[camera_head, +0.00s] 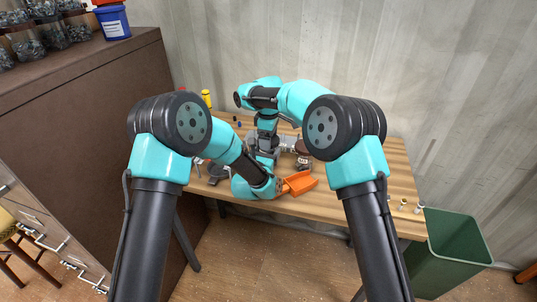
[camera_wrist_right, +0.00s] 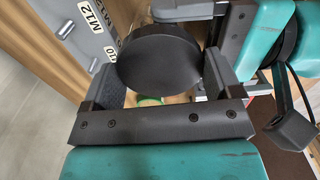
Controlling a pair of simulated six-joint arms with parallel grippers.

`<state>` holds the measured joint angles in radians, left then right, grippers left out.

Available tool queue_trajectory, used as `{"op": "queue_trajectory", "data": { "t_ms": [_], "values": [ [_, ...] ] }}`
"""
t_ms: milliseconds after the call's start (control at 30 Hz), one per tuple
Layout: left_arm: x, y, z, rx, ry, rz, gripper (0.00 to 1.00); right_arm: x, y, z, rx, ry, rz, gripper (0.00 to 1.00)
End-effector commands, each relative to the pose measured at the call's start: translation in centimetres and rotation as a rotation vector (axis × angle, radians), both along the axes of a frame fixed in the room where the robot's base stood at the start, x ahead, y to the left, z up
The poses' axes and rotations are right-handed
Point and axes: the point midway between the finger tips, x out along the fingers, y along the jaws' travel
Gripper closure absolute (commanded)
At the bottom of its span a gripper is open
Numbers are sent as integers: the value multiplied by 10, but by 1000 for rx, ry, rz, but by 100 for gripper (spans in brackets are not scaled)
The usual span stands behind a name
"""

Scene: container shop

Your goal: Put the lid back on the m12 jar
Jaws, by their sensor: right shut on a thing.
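My right gripper (camera_wrist_right: 160,75) is shut on a dark round lid (camera_wrist_right: 158,55), which sits between its two fingers in the right wrist view. In the head view the right gripper (camera_head: 290,143) is small, over the middle of the table, with a dark brown round shape (camera_head: 303,147) at its right. A jar (camera_head: 304,162) shows just below that shape; whether lid and jar touch I cannot tell. My left gripper (camera_head: 279,186) is beside an orange scoop (camera_head: 301,183); its fingers are too hidden to read. In the wrist view, M12 and M10 labels (camera_wrist_right: 89,12) show on a grey surface.
The wooden table (camera_head: 385,165) holds a yellow bottle (camera_head: 206,98) at the back left and small parts near its right edge. A green bin (camera_head: 450,250) stands at the right. A brown cabinet (camera_head: 90,110) with jars and a blue tub (camera_head: 114,24) fills the left.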

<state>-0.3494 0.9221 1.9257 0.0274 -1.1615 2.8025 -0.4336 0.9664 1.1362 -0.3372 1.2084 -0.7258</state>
Motion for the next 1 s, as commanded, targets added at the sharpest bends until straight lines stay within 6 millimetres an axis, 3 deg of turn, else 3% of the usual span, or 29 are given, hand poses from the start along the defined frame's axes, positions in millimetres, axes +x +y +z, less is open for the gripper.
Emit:
{"op": "queue_trajectory", "data": {
  "t_ms": [267,867,1000],
  "values": [
    [0,0,0,0,0,0,94,0,0,0,0,1,-37,44],
    [0,0,0,0,0,0,94,0,0,0,0,1,-751,44],
    [0,0,0,0,0,0,94,0,0,0,0,1,-749,44]
  ]
}}
